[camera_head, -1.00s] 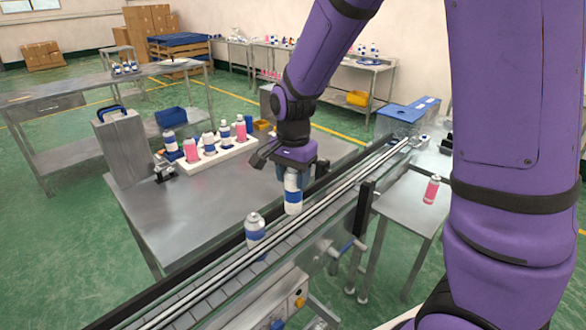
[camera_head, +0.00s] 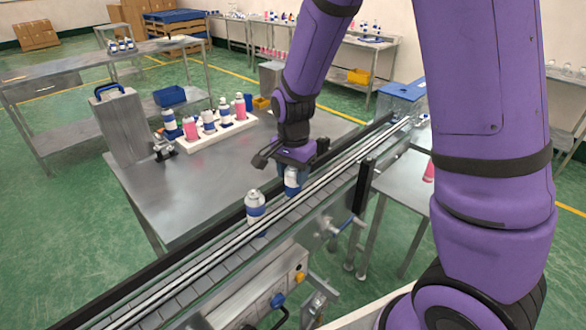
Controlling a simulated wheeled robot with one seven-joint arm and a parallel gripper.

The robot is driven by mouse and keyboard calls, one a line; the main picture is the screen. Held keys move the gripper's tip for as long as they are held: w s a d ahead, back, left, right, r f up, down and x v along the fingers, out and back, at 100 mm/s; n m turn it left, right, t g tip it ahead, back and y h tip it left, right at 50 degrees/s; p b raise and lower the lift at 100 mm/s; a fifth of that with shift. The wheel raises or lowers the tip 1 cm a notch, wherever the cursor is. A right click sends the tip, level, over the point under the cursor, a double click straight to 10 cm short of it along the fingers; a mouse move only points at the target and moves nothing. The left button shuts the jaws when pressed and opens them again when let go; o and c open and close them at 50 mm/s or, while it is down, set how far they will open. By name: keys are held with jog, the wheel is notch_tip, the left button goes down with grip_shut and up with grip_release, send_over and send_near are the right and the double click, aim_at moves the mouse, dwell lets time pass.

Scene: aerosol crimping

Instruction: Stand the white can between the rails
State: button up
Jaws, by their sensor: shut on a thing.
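The white can (camera_head: 291,182) with a blue band hangs upright under my gripper (camera_head: 294,168). My gripper is shut on its upper part. The can is over the conveyor (camera_head: 205,278), in the gap between the dark far rail (camera_head: 228,213) and the bright near rail (camera_head: 215,256). Its lower end is hidden behind the near rail, so I cannot tell whether it touches the belt. A second white can (camera_head: 255,203) with a blue band stands on the belt between the rails, to the left of the held can and apart from it.
A white rack (camera_head: 187,163) with several pink and blue-white cans stands on the metal table (camera_head: 200,192) behind the conveyor. A grey case (camera_head: 127,132) stands at its left. A dark post (camera_head: 362,185) rises at the conveyor's near side, right of the can.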

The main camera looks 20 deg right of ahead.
jog(key=shift+f, duration=0.55)
dwell(1.3)
jog(key=o, duration=1.2)
notch_tip(320, 180, up, 10)
jog(key=shift+r, duration=0.45)
jog(key=shift+s, duration=0.1)
